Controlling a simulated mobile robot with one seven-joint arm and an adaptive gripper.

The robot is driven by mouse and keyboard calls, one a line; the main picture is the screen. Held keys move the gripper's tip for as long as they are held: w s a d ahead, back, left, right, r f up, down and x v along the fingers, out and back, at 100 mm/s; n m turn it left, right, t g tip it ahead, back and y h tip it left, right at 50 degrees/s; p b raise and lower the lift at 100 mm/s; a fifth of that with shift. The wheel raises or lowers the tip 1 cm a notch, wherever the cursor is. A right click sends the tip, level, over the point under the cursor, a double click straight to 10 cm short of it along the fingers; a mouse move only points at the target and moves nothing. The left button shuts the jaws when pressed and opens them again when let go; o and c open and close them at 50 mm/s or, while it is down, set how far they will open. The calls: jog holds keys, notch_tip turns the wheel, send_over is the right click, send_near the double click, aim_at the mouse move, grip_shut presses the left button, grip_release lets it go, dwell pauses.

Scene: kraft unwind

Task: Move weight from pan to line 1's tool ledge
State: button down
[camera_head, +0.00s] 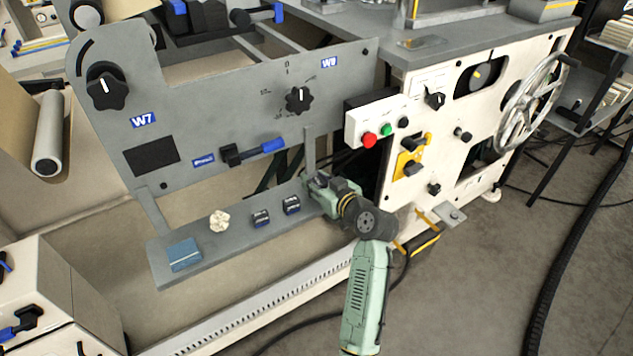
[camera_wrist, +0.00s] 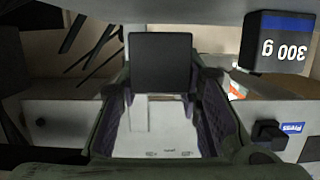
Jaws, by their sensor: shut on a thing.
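My gripper (camera_head: 316,186) is at the right end of a grey tool ledge (camera_head: 222,251) in the head view. In the wrist view my gripper (camera_wrist: 163,112) is shut on a dark, square-faced weight (camera_wrist: 160,60); no label on it shows. Two dark weights with blue bands stand on the ledge, one in the middle (camera_head: 260,218) and one nearer my gripper (camera_head: 291,204). A weight marked 300 g (camera_wrist: 276,45) shows upside down at the upper right of the wrist view. Whether the held weight touches the ledge, I cannot tell. I cannot identify the pan.
A blue box (camera_head: 184,254) and a crumpled pale lump (camera_head: 219,220) also lie on the ledge. A grey machine panel (camera_head: 225,120) with knobs stands behind it. The white control cabinet (camera_head: 440,125) with buttons and a handwheel (camera_head: 532,97) is close on the right.

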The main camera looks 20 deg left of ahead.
jog(key=shift+f, duration=0.55)
jog(key=shift+f, duration=0.2)
jog(key=c, duration=1.2)
grip_release()
jog(key=shift+o, duration=0.2)
jog(key=shift+r, duration=0.2)
jog(key=b+v, duration=0.2)
jog(key=v, duration=1)
